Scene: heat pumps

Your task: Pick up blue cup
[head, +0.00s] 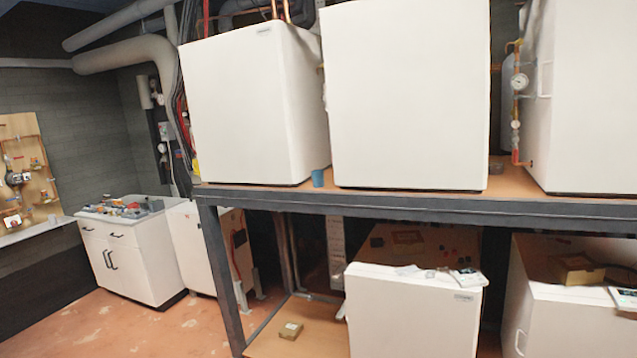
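A small blue cup (318,178) stands upright on the upper shelf (420,205), close to its front edge. It sits in the narrow gap between two large white heat pump boxes, the left box (255,105) and the middle box (405,95). The cup looks small and some way off. My gripper does not show in the head view.
A third white box (590,100) with a gauge and copper pipes beside it stands at the right. Below the shelf are more white units (412,310) and a small box (290,330). A white cabinet (130,255) stands at the left. Bare floor (100,325) lies at the lower left.

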